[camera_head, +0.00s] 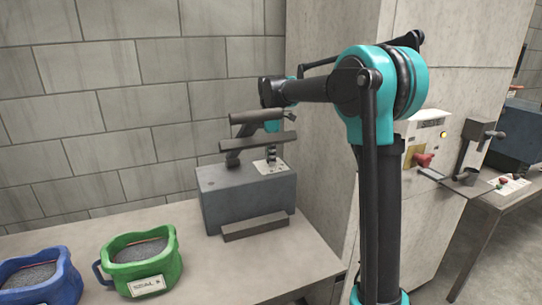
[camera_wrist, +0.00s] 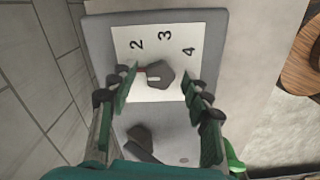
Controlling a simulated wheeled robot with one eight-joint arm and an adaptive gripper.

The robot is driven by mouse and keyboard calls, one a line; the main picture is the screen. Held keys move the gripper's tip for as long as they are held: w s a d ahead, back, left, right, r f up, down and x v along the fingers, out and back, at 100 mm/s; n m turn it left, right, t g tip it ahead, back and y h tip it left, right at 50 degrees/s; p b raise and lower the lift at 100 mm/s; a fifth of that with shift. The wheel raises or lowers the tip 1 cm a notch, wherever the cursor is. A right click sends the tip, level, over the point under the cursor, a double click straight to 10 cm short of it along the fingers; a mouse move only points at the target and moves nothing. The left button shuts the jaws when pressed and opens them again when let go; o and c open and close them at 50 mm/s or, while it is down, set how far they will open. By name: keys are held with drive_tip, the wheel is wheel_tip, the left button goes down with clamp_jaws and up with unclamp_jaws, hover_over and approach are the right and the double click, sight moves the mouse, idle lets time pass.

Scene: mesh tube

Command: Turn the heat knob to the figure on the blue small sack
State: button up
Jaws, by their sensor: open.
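The heat knob (camera_wrist: 162,74) is a dark grey faceted knob on a white dial plate (camera_wrist: 117,43) marked 2, 3 and 4. My gripper (camera_wrist: 159,78) is open, with one finger on each side of the knob; contact cannot be told. In the head view my gripper (camera_head: 271,153) points down at the panel on top of the grey sealing machine (camera_head: 235,203). The blue sack (camera_head: 62,279) is cut off at the lower left; no figure on it is legible.
A green sack (camera_head: 150,266) with a white label stands on the table (camera_head: 215,262), between the blue sack and the machine. A concrete pillar (camera_head: 320,130) rises close right of the machine. A second table (camera_head: 485,197) with equipment stands at the far right.

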drive_tip(key=shift+c, duration=0.4)
clamp_jaws()
drive_tip(key=shift+m, duration=0.4)
drive_tip(key=m, duration=0.4)
drive_tip(key=shift+m, duration=0.3)
drive_tip(key=m, duration=0.4)
drive_tip(key=shift+m, duration=0.3)
drive_tip(key=m, duration=0.5)
drive_tip(key=shift+m, duration=2.4)
